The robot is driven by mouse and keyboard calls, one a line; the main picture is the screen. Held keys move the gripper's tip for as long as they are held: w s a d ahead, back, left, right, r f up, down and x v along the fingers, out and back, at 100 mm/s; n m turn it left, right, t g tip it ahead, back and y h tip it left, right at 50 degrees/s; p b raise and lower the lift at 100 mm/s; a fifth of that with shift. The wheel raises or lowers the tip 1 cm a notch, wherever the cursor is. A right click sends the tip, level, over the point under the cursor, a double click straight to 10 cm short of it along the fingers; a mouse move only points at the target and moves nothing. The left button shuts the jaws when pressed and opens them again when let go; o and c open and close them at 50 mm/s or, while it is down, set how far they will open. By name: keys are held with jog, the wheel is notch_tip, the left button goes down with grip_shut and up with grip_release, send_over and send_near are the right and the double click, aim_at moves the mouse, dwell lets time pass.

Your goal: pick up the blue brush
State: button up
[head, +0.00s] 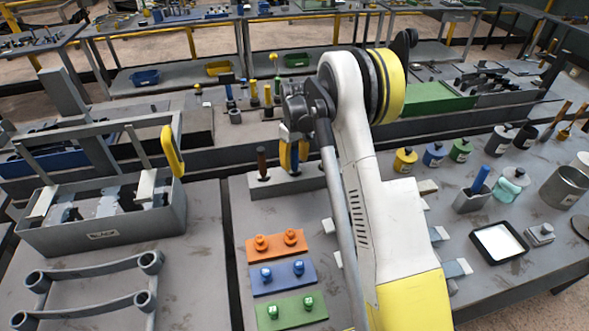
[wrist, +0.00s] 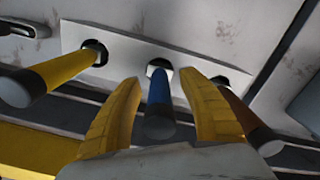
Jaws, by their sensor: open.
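The blue brush (wrist: 160,105) stands in the middle hole of a pale holder block (wrist: 122,62) in the wrist view. Only its blue handle with a dark end shows; its lower part is hidden in the hole. My gripper (wrist: 158,82) is open, with one yellow finger on each side of the blue handle. I cannot tell whether either finger touches it. In the head view my gripper (head: 293,160) is over the holder block (head: 290,186), and the blue handle is mostly hidden between the fingers.
A yellow handle (wrist: 45,78) stands left of the blue one and a brown handle (wrist: 245,120) stands close beside the right finger. Orange (head: 278,246), blue (head: 284,278) and green (head: 291,311) plates lie in front of the holder. A grey toolbox (head: 100,232) is to the left.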

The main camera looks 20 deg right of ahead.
aim_at(295, 144)
grip_shut()
dwell(0.3)
notch_tip(295, 144, up, 10)
jog(key=shift+p, duration=0.9)
